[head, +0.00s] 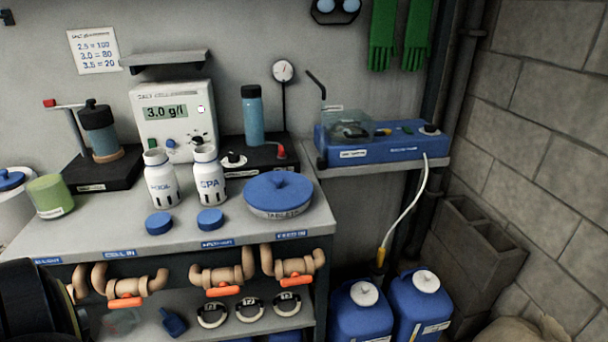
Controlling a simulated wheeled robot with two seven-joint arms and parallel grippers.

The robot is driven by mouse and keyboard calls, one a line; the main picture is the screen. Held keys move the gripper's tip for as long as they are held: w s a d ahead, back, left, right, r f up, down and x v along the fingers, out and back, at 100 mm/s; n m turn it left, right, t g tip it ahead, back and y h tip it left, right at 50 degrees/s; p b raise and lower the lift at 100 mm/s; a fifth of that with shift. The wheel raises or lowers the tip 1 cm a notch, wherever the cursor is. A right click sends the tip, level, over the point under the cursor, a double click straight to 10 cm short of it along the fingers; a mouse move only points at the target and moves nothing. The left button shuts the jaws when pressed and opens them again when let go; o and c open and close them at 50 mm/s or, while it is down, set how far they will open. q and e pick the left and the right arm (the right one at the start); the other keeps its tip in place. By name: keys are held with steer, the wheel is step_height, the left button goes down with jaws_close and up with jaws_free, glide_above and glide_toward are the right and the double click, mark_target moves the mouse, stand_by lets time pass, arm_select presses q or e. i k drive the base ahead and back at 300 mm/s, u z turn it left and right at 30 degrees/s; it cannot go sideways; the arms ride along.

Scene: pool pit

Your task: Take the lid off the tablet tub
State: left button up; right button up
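The tablet tub (278,212) is a low, wide white tub with a "TABLETS" label on its side. It stands at the right end of the grey bench top. Its blue lid (278,189) with a small knob sits on top of it. Neither gripper shows clearly. A dark rounded shape, which I take to be part of my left arm, fills the lower left corner, well away from the tub. No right arm shows.
Two white bottles (161,178) (208,174) stand left of the tub, with two blue caps (158,223) (210,219) before them. A tester (173,118) reading 3.0 g/l stands behind. Pipes with orange handles (222,291) run below the front edge. Blue canisters (420,305) stand lower right.

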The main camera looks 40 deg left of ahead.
mark_target(276, 191)
steer(key=i, duration=0.65)
steer(key=u, duration=0.65)
